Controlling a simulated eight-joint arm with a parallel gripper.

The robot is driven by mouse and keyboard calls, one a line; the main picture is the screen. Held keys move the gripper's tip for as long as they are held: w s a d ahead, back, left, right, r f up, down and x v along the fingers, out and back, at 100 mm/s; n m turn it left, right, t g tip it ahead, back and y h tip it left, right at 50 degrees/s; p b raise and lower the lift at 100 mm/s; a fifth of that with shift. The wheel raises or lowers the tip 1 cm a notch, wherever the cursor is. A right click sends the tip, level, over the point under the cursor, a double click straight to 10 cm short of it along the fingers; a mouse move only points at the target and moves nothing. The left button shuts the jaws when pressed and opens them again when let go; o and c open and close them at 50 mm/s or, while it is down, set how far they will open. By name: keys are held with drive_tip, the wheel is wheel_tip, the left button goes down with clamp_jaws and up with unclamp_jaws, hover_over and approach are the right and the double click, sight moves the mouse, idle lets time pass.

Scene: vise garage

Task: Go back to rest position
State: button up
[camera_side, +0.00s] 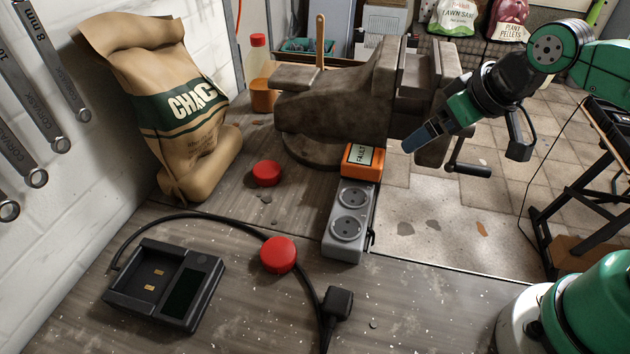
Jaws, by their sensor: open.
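My gripper (418,137) is at the right of the view, pointing down and to the left in front of the vise (335,95). Its blue fingertips are in the air above and to the right of an orange block (362,163) with a "FAULT" label. Nothing shows between the fingers. The orange block sits at the far end of a grey power strip (349,220) with two round sockets, at the bench edge.
A black charger (165,285), a cable with a plug (336,303) and red caps (278,254) (267,173) lie on the bench. A paper bag (175,105) and a bottle (262,75) stand behind. A black stand (590,190) is at the right, over tiled floor.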

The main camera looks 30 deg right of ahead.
drive_tip(key=shift+s+d+f+m+t, duration=0.2)
drive_tip(key=shift+s+f+m+t, duration=0.05)
drive_tip(key=shift+s+m+t, duration=0.15)
